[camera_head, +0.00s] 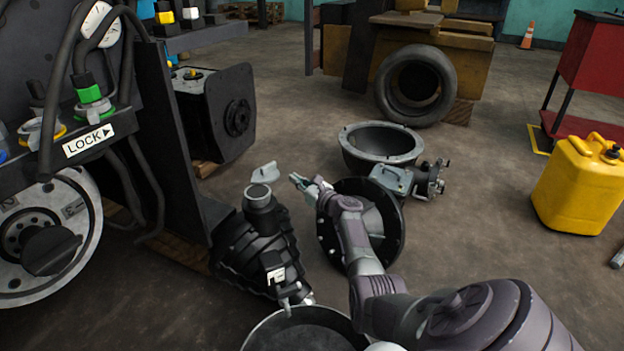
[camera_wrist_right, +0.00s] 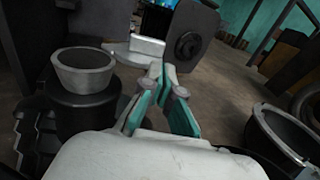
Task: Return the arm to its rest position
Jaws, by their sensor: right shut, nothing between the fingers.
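My right arm reaches from the lower right of the head view into the middle of the floor area. Its right gripper (camera_head: 299,182) is shut and empty, with green-faced fingers. The wrist view shows the same gripper (camera_wrist_right: 160,82). The gripper is between a black ribbed part with a grey ring top (camera_head: 258,194) and a black flanged disc (camera_head: 388,222). A small grey piece (camera_head: 264,172) shows just left of the fingertips; the wrist view shows a pale piece beyond them (camera_wrist_right: 147,46). I cannot tell whether they touch. My left gripper is out of view.
A grey bowl-shaped housing (camera_head: 377,160) stands behind the disc. A forklift frame with a LOCK label (camera_head: 90,141) fills the left. A yellow canister (camera_head: 580,190) stands right; a tyre (camera_head: 415,86) leans at the back. Floor between disc and canister is clear.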

